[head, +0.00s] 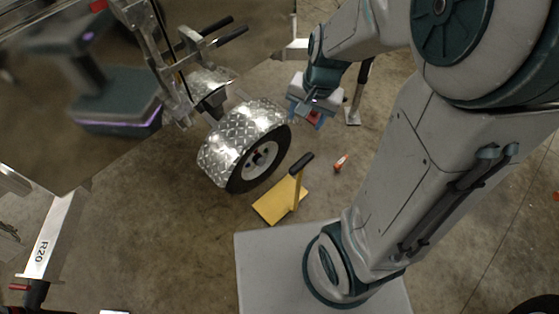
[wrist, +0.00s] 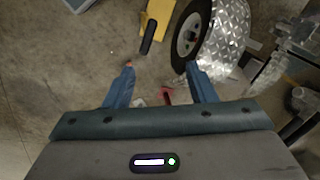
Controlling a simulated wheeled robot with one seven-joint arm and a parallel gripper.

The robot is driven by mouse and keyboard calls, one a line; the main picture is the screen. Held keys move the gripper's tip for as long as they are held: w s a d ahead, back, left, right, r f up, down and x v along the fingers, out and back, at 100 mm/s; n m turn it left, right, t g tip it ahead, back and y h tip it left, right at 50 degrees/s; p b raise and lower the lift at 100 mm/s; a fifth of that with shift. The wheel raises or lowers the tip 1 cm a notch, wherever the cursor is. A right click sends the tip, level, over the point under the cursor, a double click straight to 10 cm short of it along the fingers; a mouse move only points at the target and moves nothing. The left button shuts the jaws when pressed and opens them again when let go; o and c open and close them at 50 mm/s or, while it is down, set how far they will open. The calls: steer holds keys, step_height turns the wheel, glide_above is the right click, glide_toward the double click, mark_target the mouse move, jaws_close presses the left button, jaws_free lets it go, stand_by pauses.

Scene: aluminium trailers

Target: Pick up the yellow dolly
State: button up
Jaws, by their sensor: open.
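The yellow dolly (head: 276,206) sits on the concrete floor in the head view. It has a flat yellow base and an upright yellow post topped by a black handle (head: 301,163). In the wrist view the yellow dolly (wrist: 158,10) shows at the top edge, partly cut off, with its black handle (wrist: 147,38) pointing toward my gripper. My gripper (head: 315,118) is above and beyond the dolly in the head view, apart from it. In the wrist view my gripper (wrist: 160,70) has its two blue fingers spread, with no object held between them.
A trailer wheel (head: 262,160) under a diamond-plate fender (head: 225,150) stands just left of the dolly. A small red-orange object (head: 341,163) lies on the floor to its right. The trailer frame (head: 50,235) and a large dark panel (head: 60,130) fill the left. Bare floor lies below left.

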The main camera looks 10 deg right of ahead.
mark_target(302, 160)
steer(key=w+f+m+b, duration=0.1)
steer(key=f+b, duration=0.2)
steer(key=f, duration=0.6)
steer(key=w+d+f+m+h+b, duration=0.1)
steer(key=w+f+m+b, duration=0.1)
steer(key=f, duration=0.7)
steer(key=w+f+m+g+b, duration=0.1)
steer(key=f+b, duration=0.3)
steer(key=f, duration=0.5)
steer(key=shift+w+d+f+m+b, duration=0.25)
steer(key=shift+d+m+b, duration=0.15)
steer(key=shift+m, duration=0.1)
steer(key=shift+w+f+b, duration=0.15)
steer(key=shift+f+b, duration=0.55)
steer(key=shift+f, duration=0.8)
steer(key=shift+w+f+b, duration=0.1)
steer(key=shift+f+b, duration=0.6)
steer(key=shift+f, duration=0.75)
steer(key=shift+r, duration=0.1)
jaws_close()
steer(key=shift+w+r, duration=0.1)
steer(key=shift+w, duration=0.05)
